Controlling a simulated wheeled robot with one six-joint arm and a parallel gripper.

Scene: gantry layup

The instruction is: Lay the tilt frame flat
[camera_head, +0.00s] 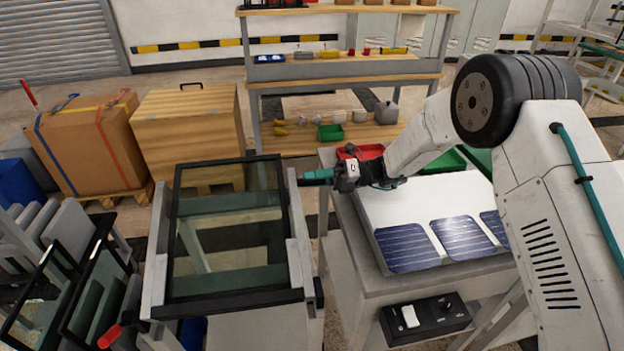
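The tilt frame (236,298) is a dark rectangular frame with a clear pane, on a grey stand (297,235) left of centre. I see through the pane to the stand's crossbars. Its exact tilt is hard to judge from this view. My gripper (305,178) reaches in from the right, pointing left, with its teal and black tip close to the frame's upper right side. I cannot tell whether it touches the frame or stand, or whether its fingers are apart.
A grey table (375,285) at right carries a white panel with blue solar cells (463,238) and a control box (425,318) on its front. Racked glass panes (75,290) stand at left. Boxes (190,130) and a wooden shelf (345,70) are behind.

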